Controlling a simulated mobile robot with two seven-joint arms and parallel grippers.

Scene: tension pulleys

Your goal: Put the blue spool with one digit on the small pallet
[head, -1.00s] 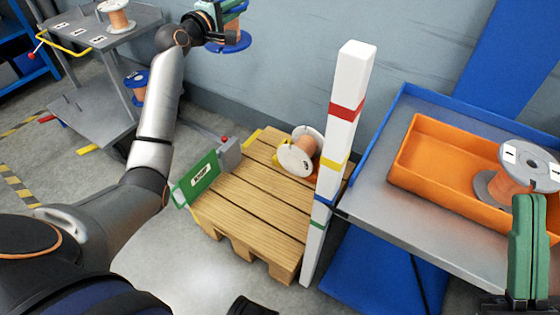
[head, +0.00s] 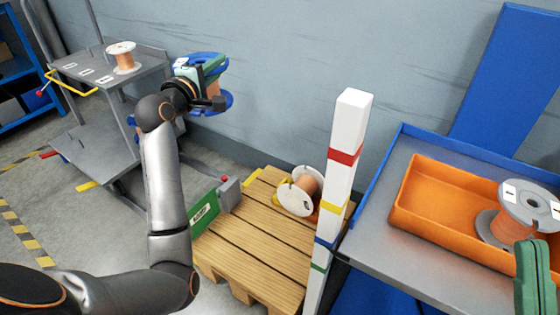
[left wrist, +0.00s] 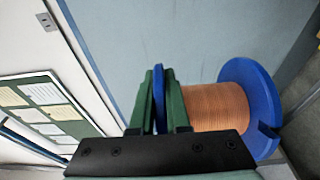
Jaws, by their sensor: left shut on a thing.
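My left gripper (head: 203,72) is shut on one flange of a blue spool (head: 222,103) with copper winding, holding it in the air near the wall. In the left wrist view the fingers (left wrist: 159,105) pinch one blue flange, and the copper winding (left wrist: 214,108) and other flange (left wrist: 262,90) extend right. Its digit marking is not readable. The wooden pallet (head: 245,254) stands on the floor, lower and to the right of the held spool. A white-flanged spool (head: 298,202) lies tilted on its far right part. Of my right gripper, a green finger (head: 532,275) shows at the lower right edge; its opening is not clear.
A white post (head: 342,150) with coloured bands stands at the pallet's right. Beyond it, a table holds an orange tray (head: 430,219) with a grey spool (head: 522,207). At left, a grey cart (head: 85,88) carries another white-flanged spool (head: 123,57). Pallet boards left of its spool are clear.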

